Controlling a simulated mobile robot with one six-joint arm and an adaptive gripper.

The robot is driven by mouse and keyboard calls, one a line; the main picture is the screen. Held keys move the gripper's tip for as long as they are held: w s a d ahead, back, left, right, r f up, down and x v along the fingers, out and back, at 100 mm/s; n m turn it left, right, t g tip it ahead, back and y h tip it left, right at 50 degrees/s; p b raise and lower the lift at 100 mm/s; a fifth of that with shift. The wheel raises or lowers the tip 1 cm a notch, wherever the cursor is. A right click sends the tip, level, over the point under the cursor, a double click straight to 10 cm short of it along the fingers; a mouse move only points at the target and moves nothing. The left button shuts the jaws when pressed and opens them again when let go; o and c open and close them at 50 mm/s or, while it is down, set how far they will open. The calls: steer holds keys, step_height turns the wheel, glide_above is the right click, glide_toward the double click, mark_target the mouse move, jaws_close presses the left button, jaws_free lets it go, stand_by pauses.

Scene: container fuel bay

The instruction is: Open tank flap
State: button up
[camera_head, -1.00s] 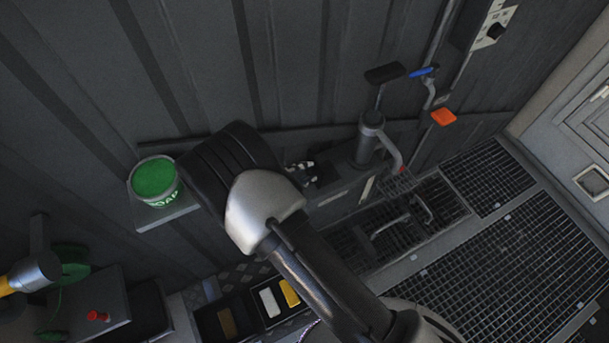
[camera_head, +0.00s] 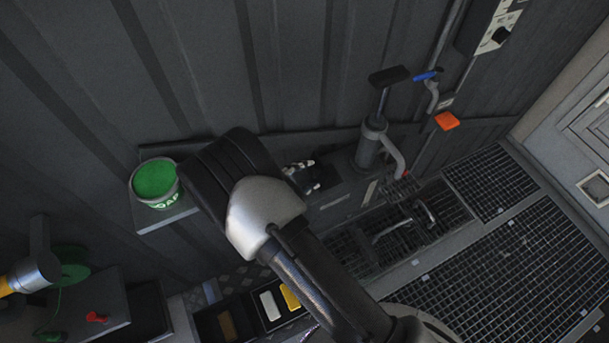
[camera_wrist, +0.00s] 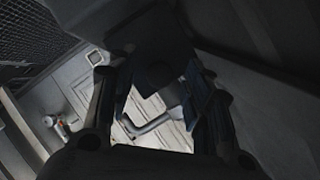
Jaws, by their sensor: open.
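My gripper (camera_wrist: 149,82) is open in the wrist view, its two dark fingers apart. Between and beyond the fingers are a pale grooved panel (camera_wrist: 165,108) and a bent grey bar (camera_wrist: 150,126). I cannot tell whether this panel is the tank flap, or whether the fingers touch the bar. A dark shape hides the upper part of the gap. In the head view I cannot make out my gripper; my arm crosses the lower middle. No tank flap can be identified for certain there.
A grey hand pump (camera_head: 370,145) stands by the dark wall. A green soap bucket (camera_head: 155,183) sits on a shelf at left. An orange block (camera_head: 447,121) is at the wall. A floor grating (camera_head: 500,245) and a pale panelled surface (camera_head: 570,130) lie at right.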

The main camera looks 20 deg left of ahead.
steer(key=v, duration=1.2)
stand_by(0.5)
